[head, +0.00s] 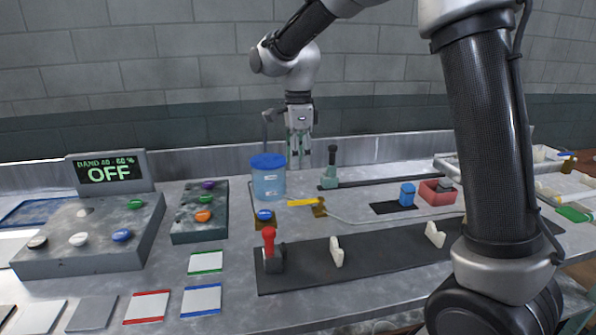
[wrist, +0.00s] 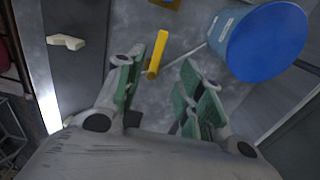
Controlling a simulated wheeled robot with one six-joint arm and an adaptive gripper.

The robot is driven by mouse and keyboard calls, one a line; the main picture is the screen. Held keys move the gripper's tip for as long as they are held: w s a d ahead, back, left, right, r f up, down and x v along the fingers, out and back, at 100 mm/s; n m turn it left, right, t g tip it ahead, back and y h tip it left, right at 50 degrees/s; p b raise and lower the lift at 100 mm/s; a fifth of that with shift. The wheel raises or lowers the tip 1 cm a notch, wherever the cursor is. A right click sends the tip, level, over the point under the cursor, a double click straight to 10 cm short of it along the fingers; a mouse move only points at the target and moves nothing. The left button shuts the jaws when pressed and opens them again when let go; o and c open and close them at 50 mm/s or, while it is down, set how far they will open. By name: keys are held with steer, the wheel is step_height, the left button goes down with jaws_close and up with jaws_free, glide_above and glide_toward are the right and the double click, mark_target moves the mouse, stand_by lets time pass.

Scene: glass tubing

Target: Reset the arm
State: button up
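My gripper (head: 300,150) hangs above the back of the bench in the head view, pointing down, just right of the blue-lidded container (head: 268,180). In the wrist view my gripper (wrist: 172,72) has its green-padded fingers spread apart with nothing between them. A yellow handle (head: 303,202) lies on the bench below; it also shows just beyond the fingers in the wrist view (wrist: 157,55). The blue lid (wrist: 265,42) is close to the right of the fingers in the wrist view. My arm covers part of the right side of the head view.
A control box with colored buttons (head: 95,232) and an OFF display (head: 108,171) stand left. A dark rail strip (head: 310,277) holds a red-handled lever (head: 269,248) and two white pegs. A green-based lever (head: 331,170) stands behind. A red bin (head: 435,197) and blue cylinder (head: 407,194) are right.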

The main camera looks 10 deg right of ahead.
steer(key=shift+r, duration=0.15)
steer(key=s+d+r+n+t, duration=0.2)
steer(key=s+d+n, duration=0.7)
steer(key=s, duration=0.5)
steer(key=s+d+r+n+t, duration=0.2)
steer(key=s+d+n, duration=0.6)
steer(key=s+d, duration=0.4)
steer(key=shift+s+d+r+n, duration=0.15)
steer(key=shift+s+r+n, duration=0.3)
steer(key=shift+s, duration=0.65)
